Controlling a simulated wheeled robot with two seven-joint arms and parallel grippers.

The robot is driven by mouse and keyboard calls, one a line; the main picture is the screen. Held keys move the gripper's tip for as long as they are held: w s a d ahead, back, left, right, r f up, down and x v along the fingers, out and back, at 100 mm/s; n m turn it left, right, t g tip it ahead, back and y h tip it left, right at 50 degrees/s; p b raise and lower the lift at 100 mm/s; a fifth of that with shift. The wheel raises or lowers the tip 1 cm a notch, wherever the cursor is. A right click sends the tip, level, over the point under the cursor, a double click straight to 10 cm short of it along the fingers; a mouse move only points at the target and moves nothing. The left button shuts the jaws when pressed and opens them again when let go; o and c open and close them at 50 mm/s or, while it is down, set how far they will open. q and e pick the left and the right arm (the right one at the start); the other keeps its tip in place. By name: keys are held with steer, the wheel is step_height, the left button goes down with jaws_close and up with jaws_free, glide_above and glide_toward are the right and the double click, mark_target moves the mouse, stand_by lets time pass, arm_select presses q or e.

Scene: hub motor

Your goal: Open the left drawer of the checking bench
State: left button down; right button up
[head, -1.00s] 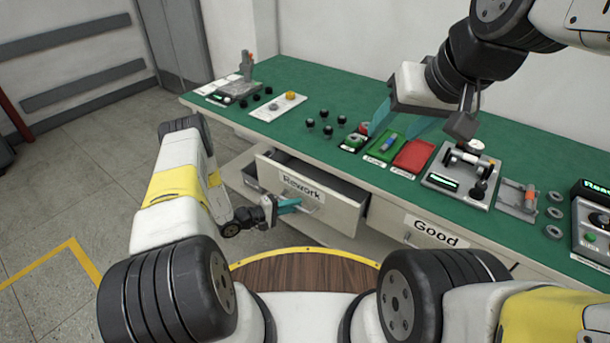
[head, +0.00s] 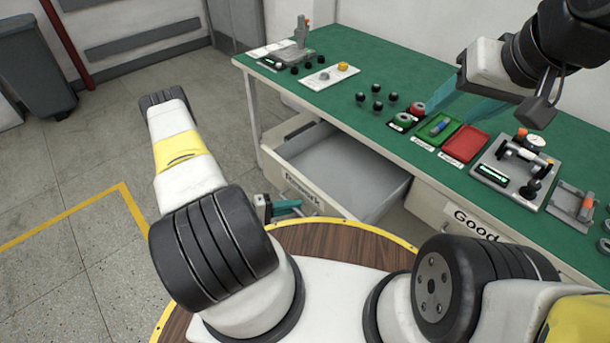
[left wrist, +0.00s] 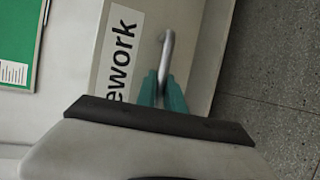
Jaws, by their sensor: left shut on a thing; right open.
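The left drawer, labelled Rework (head: 345,165), stands well out from the checking bench (head: 420,150), and its grey inside looks empty. In the left wrist view its front (left wrist: 185,25) shows with a metal bar handle (left wrist: 167,50). My left gripper (head: 287,207) is at the drawer front, shut on the handle; its teal fingers (left wrist: 162,90) close around the bar. My right gripper (head: 470,98) is open and empty above the green bench top, and the right drawer, labelled Good (head: 475,223), is closed below.
On the bench top are a green tray (head: 438,129), a red tray (head: 466,144), several black knobs (head: 377,97) and a grey fixture (head: 515,170). A grey bin (head: 35,60) stands far left. The floor left of the bench is clear.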

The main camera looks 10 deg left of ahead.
arm_select(q)
steer(key=c, duration=1.5)
jaws_free()
steer(key=shift+o, duration=0.2)
steer(key=v, duration=0.7)
steer(key=shift+s+a, duration=0.15)
steer(key=shift+a, duration=0.2)
